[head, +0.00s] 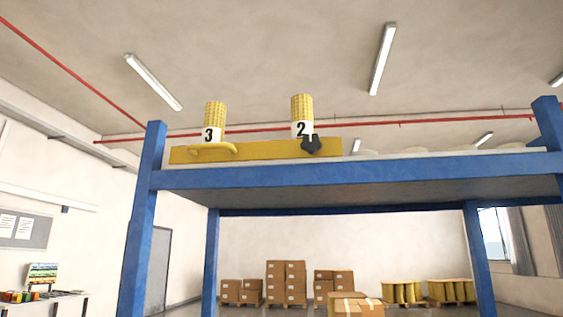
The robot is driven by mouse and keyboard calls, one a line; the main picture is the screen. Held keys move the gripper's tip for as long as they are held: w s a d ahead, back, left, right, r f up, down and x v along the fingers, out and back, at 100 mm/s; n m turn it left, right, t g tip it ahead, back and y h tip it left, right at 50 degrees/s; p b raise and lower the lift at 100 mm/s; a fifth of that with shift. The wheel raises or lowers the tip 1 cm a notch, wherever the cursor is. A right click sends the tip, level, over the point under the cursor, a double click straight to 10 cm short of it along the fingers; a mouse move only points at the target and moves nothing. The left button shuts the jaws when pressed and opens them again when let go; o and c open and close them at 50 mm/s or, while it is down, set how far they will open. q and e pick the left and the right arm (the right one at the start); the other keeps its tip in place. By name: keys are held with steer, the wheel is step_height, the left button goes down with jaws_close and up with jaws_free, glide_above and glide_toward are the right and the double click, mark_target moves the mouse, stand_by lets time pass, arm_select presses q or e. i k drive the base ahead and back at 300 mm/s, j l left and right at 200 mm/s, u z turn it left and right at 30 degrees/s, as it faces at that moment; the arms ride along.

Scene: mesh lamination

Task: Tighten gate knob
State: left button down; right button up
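A black star-shaped knob (311,145) sits at the right part of a yellow gate panel (260,149) on top of a blue frame. A yellow handle (212,149) is on the panel's left part. Whether the knob is tight or loose cannot be told. Neither of my grippers shows in the head view.
The blue frame (350,176) holds a raised shelf with pale round items (415,150). Two yellow mesh rolls, labelled 3 (214,115) and 2 (302,110), stand behind the panel. Cardboard boxes (286,280) and yellow spools (402,291) are at the back. A table (70,296) stands left.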

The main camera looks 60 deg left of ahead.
mark_target(311, 143)
steer(key=u, duration=1.85)
